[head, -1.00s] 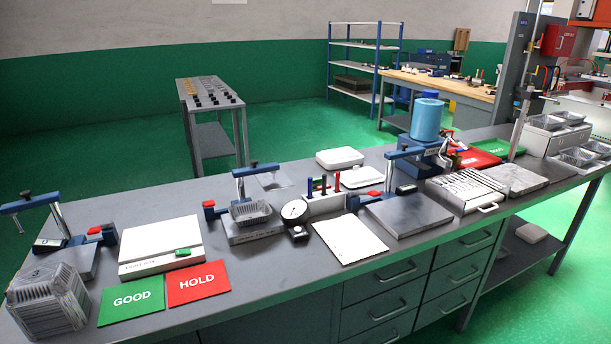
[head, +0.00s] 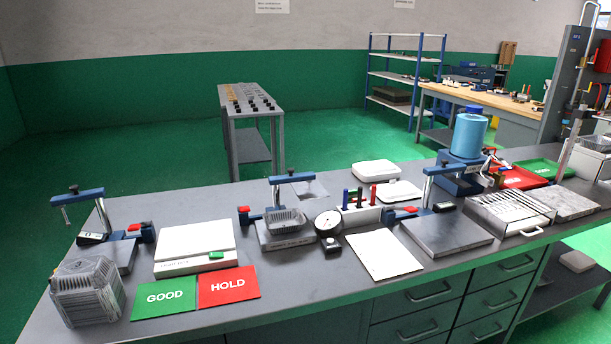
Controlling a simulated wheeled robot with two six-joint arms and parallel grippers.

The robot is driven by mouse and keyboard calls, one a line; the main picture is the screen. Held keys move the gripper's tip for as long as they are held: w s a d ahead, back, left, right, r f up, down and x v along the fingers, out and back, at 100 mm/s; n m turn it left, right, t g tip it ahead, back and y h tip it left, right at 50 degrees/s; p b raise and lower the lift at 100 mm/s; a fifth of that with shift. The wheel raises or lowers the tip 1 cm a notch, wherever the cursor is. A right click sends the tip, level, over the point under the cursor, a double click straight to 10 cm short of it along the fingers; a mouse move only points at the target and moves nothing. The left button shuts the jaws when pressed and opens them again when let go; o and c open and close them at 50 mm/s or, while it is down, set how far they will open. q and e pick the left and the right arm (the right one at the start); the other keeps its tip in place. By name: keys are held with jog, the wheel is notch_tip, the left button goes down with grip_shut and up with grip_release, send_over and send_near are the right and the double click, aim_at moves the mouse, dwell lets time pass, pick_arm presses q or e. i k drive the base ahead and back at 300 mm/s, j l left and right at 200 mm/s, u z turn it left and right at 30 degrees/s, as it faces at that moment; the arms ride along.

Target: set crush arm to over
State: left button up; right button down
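Three bench stands with blue swing arms on posts stand on the grey bench; I cannot tell for sure which one has the crush arm. The left stand's blue arm (head: 77,197) points left, away from its grey plate (head: 118,255). The middle stand's blue arm (head: 292,178) points right from its post, above and behind a foil tray (head: 286,220) on its base (head: 285,239); whether it is over the tray is unclear. The right stand's blue arm (head: 446,169) points right, above the back of a bare grey plate (head: 446,236). Neither of my grippers is in view.
A dial gauge (head: 328,225), a white sheet (head: 384,254) and a slotted rack (head: 510,212) are farther right.

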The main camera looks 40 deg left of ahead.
aim_at(309, 177)
jog(key=i+j, duration=0.15)
jog(key=i, duration=0.35)
jog(key=u, duration=2.3)
